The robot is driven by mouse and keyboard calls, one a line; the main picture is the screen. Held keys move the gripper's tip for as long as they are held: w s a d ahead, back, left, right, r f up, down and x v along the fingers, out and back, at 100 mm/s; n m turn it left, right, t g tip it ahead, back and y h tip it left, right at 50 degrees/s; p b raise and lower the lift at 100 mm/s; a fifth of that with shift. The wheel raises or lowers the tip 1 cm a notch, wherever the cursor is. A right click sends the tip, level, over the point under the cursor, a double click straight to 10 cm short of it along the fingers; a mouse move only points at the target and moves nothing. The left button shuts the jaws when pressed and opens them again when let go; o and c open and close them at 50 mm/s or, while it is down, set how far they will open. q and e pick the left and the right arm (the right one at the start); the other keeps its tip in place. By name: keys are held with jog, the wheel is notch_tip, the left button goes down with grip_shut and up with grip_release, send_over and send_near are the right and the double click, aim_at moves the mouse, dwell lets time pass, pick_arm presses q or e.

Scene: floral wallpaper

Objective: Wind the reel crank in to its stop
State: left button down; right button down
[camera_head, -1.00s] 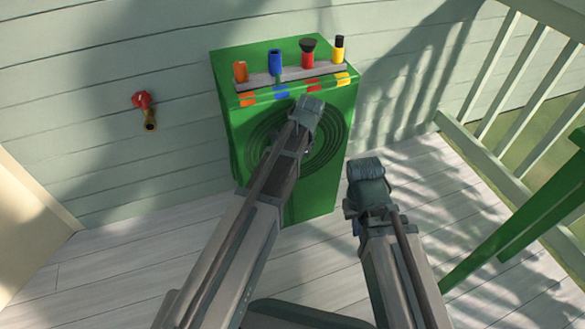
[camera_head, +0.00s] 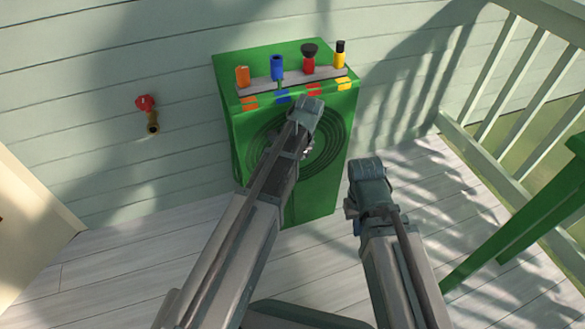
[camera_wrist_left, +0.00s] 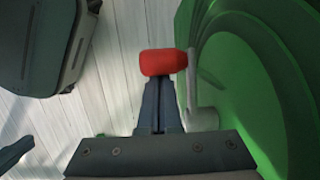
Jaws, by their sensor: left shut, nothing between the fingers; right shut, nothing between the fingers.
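The green reel box (camera_head: 320,200) stands against the wall with a round coiled face on its front. In the left wrist view the crank shows as a red knob (camera_wrist_left: 163,62) on a grey crank arm (camera_wrist_left: 192,80), beside the green reel face (camera_wrist_left: 240,75). In the head view my left arm hides the crank. My left gripper (camera_head: 306,104) is shut and empty in front of the reel face. In the wrist view its closed fingers (camera_wrist_left: 158,82) end right at the knob; I cannot tell whether they touch it. My right gripper (camera_head: 366,165) is shut and empty, right of the box.
An orange (camera_head: 242,77), a blue (camera_head: 277,68), a red-and-black (camera_head: 309,58) and a yellow nozzle (camera_head: 340,55) stand on a grey rack atop the box. A red-handled tap (camera_head: 147,104) is on the wall. A railing (camera_head: 495,160) and green furniture (camera_head: 530,215) stand right.

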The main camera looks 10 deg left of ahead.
jog(key=shift+r+p, duration=0.3)
jog(key=shift+r, duration=0.25)
jog(key=shift+f, duration=0.2)
dwell(1.1)
